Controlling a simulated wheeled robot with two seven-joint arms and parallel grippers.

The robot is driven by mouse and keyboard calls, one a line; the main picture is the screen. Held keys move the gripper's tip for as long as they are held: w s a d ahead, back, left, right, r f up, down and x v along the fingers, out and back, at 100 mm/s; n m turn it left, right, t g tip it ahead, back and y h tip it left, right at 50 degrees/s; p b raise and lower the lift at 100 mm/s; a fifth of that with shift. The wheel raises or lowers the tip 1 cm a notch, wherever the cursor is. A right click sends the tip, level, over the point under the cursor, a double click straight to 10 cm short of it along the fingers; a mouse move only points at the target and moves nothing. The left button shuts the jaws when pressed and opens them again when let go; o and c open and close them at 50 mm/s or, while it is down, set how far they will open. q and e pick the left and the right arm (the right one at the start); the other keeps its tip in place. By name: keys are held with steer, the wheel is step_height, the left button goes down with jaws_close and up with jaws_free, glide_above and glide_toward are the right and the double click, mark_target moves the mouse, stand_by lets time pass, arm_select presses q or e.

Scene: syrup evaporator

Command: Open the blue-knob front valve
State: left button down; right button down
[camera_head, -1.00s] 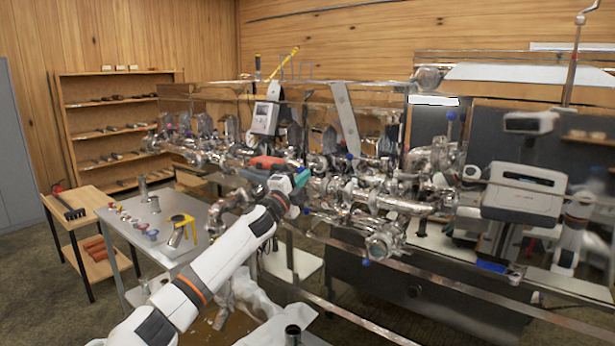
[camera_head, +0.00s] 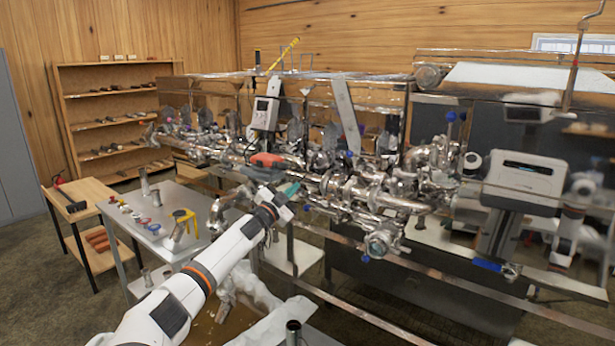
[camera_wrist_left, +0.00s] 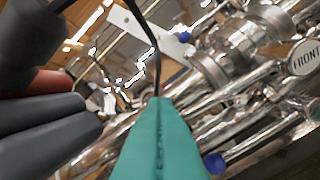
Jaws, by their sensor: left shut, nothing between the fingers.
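My left gripper (camera_head: 290,190) is in front of the shiny steel pipework (camera_head: 345,190). Its teal fingers are together and empty; they also show in the left wrist view (camera_wrist_left: 160,140). A round tag reading FRONT (camera_wrist_left: 304,57) is up and to the right of this knob. Another blue knob (camera_wrist_left: 184,37) is farther up. In the head view, blue knobs show at the pipework's lower end (camera_head: 365,259) and top right (camera_head: 450,116). My right gripper is not in view.
A red-and-black tool-like object (camera_head: 268,160) lies on the pipes behind my left gripper. A steel table (camera_head: 185,215) with small parts and a yellow-handled item (camera_head: 184,216) stands left of my left arm. A steel rail (camera_head: 360,318) runs along the front.

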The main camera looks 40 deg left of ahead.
arm_select(q)
steer(key=shift+w+a+f, duration=0.1)
steer(key=shift+a+f, duration=0.05)
steer(key=shift+f, duration=0.25)
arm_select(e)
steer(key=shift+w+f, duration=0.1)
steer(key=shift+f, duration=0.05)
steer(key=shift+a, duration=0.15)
